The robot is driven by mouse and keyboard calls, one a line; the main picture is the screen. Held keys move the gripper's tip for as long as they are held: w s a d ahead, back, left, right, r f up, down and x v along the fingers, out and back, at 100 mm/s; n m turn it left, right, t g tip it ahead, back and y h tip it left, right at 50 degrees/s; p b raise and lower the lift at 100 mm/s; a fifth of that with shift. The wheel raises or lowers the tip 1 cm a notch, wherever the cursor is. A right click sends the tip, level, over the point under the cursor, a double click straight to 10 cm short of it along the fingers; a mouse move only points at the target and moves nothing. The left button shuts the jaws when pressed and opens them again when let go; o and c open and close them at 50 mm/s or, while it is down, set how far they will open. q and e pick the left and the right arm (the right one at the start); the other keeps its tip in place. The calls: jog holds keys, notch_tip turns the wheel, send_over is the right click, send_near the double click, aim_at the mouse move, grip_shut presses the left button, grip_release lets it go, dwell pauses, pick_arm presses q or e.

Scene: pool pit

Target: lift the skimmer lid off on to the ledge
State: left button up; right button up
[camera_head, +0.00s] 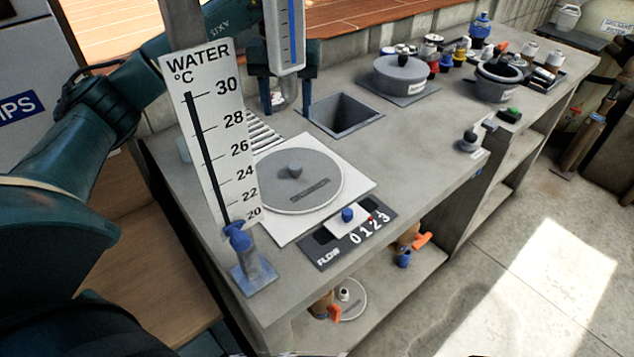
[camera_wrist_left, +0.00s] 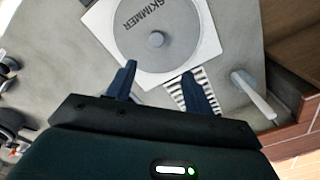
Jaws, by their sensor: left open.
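The skimmer lid (camera_head: 320,178) is a round grey disc with a central knob, lying flat in a white square frame (camera_head: 358,184) on the grey worktop. In the left wrist view the lid (camera_wrist_left: 180,38) reads "SKIMMER", with its knob near the middle. My left gripper (camera_head: 287,110) is open and empty, beyond the lid in the head view, with fingers pointing down. In the left wrist view the gripper's fingers (camera_wrist_left: 160,70) stand apart, short of the knob. Part of the gripper is hidden by a hanging gauge. My right gripper is not in view. I cannot tell which surface is the ledge.
A tall water thermometer board (camera_head: 207,140) on a blue stand is left of the lid. A flow slider panel (camera_head: 322,253) lies in front. A square opening (camera_head: 347,113) and a slatted grate (camera_head: 264,133) are behind. A grey round pot (camera_head: 400,75) stands farther back.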

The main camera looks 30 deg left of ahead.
pick_arm(q)
send_over(295, 165)
jog(key=f, duration=0.5)
jog(key=a+f, duration=0.1)
jog(key=f, duration=0.1)
jog(key=shift+f+p, duration=0.3)
jog(key=f, duration=0.3)
jog(key=d+f+p, duration=0.1)
jog(key=f, duration=0.1)
jog(key=shift+f, duration=0.4)
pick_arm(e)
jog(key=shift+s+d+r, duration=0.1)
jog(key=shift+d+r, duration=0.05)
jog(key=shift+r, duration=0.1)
pick_arm(q)
jog(key=shift+c, duration=0.3)
jog(key=shift+c, duration=0.8)
grip_shut()
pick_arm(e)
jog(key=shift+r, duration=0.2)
